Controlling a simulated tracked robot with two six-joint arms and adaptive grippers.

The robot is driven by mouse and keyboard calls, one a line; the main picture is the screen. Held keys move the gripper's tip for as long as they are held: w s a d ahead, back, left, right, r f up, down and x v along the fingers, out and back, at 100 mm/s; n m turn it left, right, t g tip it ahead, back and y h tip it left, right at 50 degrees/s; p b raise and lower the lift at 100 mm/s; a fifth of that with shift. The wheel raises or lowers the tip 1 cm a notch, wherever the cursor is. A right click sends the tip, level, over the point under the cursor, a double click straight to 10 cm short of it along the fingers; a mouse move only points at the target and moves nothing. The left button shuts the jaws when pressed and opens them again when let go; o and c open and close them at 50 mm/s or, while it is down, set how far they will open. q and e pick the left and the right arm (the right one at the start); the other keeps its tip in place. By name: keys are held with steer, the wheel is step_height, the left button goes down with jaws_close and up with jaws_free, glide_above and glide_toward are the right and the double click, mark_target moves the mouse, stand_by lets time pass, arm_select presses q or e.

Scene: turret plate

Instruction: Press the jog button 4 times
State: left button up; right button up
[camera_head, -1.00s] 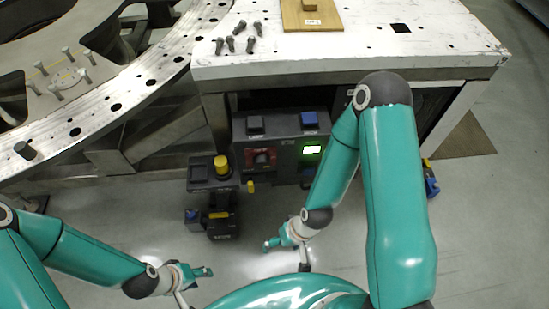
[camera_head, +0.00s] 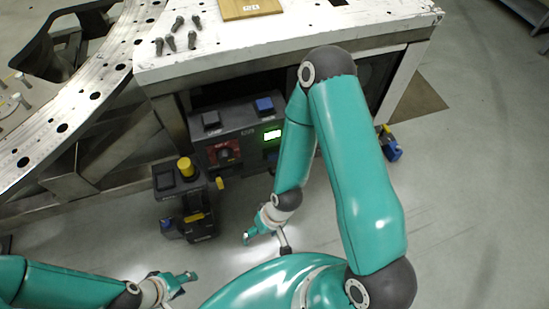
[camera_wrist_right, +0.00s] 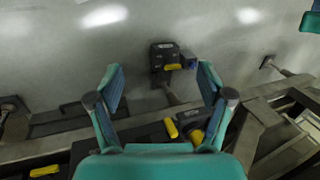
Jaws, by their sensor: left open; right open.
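A dark control box (camera_head: 238,150) is mounted under the white table's front. It carries a black button (camera_head: 211,119), a blue button (camera_head: 264,105), a red rotary switch (camera_head: 224,153) and a lit green display (camera_head: 272,135). The labels are too small to read, so I cannot tell which button is the jog button. My right gripper (camera_head: 255,232) is open and empty, low in front of the box and apart from it. Its two spread fingers show in the right wrist view (camera_wrist_right: 160,80). My left gripper (camera_head: 180,283) is open and empty at the bottom left.
A dark unit with a yellow knob (camera_head: 186,167) stands left of the box. The white table (camera_head: 300,40) above holds several bolts (camera_head: 178,24) and a wooden board (camera_head: 250,8). A perforated ring plate (camera_head: 95,95) is at the left.

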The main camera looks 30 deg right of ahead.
jaws_close()
stand_by(1.4)
